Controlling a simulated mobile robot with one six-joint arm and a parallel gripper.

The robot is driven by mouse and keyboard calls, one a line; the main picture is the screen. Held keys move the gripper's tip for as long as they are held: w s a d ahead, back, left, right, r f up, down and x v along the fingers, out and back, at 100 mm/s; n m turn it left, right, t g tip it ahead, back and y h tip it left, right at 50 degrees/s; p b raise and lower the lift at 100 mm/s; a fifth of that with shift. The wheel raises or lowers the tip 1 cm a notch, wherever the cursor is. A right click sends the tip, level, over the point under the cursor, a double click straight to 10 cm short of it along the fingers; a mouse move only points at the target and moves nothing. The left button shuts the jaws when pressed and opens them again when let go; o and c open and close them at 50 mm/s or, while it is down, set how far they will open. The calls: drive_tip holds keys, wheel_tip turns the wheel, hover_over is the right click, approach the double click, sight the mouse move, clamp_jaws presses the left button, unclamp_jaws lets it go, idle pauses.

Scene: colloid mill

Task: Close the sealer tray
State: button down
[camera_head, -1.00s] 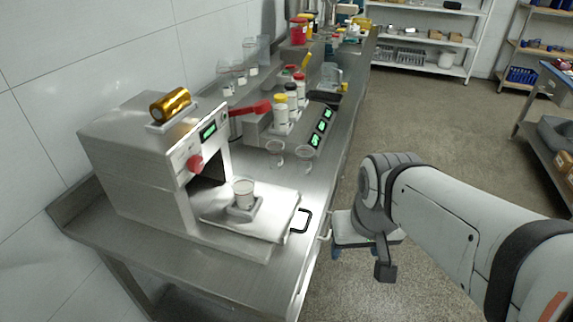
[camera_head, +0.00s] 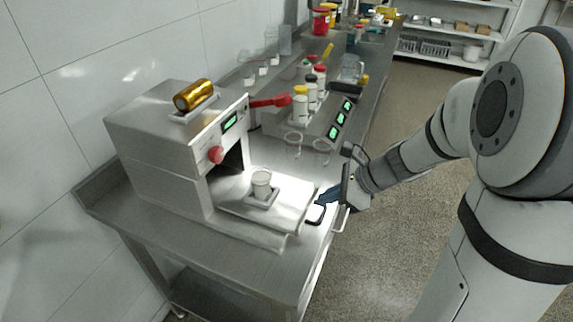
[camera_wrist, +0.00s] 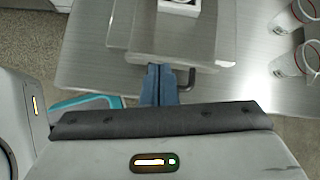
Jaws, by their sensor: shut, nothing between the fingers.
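The sealer (camera_head: 165,150) is a grey box machine on the steel table, with a red knob and a green display. Its tray (camera_head: 285,205) is slid out to the right, and a clear cup (camera_head: 261,184) stands in the holder on it. The tray has a dark handle (camera_head: 317,214) on its front edge. My gripper (camera_head: 322,198) is shut and empty, with its blue fingertips at the handle. In the wrist view the fingers (camera_wrist: 158,85) are together beside the handle (camera_wrist: 188,78), by the tray's front edge (camera_wrist: 185,58). I cannot tell whether they touch it.
Two empty clear cups (camera_head: 293,146) stand on the table behind the tray. Beyond them are a unit with green displays (camera_head: 340,120) and several capped bottles (camera_head: 311,92). A gold roll (camera_head: 193,95) lies on top of the sealer. The floor right of the table is open.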

sight(275, 200)
drive_tip(key=w+m, duration=0.1)
drive_tip(key=w+f+m, duration=0.1)
drive_tip(key=shift+w+m+t+y, duration=0.25)
drive_tip(key=shift+m+t+y, duration=0.05)
drive_tip(key=shift+m+t, duration=0.1)
drive_tip(key=x, duration=0.9)
drive_tip(key=shift+a+f+b, duration=0.15)
drive_tip(key=shift+f+b, duration=0.05)
drive_tip(key=shift+b, duration=0.15)
drive_tip(key=a, duration=0.1)
drive_tip(key=w+a, duration=0.1)
drive_tip(key=a, duration=0.1)
drive_tip(key=shift+w+r+p, duration=0.1)
drive_tip(key=shift+w+p, duration=0.05)
drive_tip(key=shift+p, duration=0.2)
drive_tip(key=shift+w+a, duration=0.15)
drive_tip(key=shift+a, duration=0.15)
